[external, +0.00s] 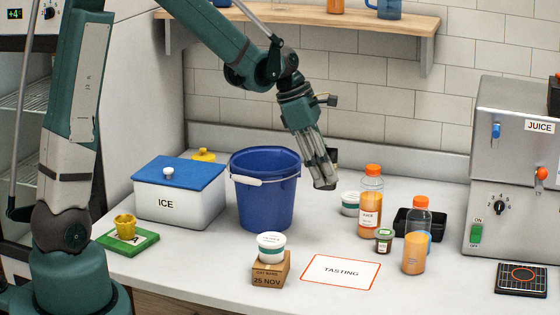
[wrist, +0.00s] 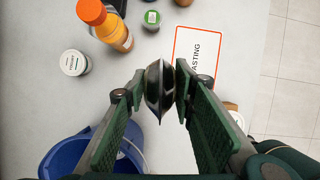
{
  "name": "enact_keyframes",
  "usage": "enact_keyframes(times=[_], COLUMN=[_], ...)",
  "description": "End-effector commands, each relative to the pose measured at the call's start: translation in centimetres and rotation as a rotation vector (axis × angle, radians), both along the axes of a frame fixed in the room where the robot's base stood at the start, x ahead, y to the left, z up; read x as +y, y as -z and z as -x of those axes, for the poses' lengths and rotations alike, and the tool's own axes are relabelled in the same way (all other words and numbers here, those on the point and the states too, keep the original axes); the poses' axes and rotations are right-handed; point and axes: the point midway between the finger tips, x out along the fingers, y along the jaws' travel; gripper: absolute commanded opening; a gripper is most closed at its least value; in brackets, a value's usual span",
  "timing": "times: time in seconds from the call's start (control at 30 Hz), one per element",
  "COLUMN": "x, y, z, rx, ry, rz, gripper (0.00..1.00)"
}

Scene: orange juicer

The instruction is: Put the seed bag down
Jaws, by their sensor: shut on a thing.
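My gripper (external: 324,184) is above the counter, to the right of the blue bucket, with its fingers pointing down. In the wrist view its two fingers are shut on the seed bag (wrist: 153,92), a small dark, shiny packet pinched on edge between the fingertips. The bag is held clear of the counter. In the external view the fingers largely hide it, and I cannot make out its shape there. The white counter (wrist: 165,50) lies beneath, with the tasting card (wrist: 198,50) to the right of the bag in the wrist view.
The blue bucket (external: 264,200) and ice box (external: 180,195) stand left. A lidded white tub (external: 350,203), juice bottles (external: 370,205) and a small green-lidded jar (external: 384,240) stand right. Another tub (external: 271,246) sits on a date box (external: 270,274). The juicer (external: 510,160) is far right.

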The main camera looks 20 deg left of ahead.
Motion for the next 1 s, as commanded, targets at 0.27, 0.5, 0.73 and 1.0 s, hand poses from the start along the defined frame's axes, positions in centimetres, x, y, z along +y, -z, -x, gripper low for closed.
enact_keyframes(times=[0.27, 0.5, 0.73, 1.0], x=[1.3, 5.6, 11.0, 16.9], y=[-3.0, -3.2, -3.2, -3.2], z=[0.2, 1.3, 3.3, 6.4], rx=[0.001, 0.001, 0.002, 0.004], ry=[0.001, 0.017, 0.039, 0.072], rz=[-0.002, -0.006, -0.009, -0.007], gripper=[0.14, 0.14, 0.14, 0.14])
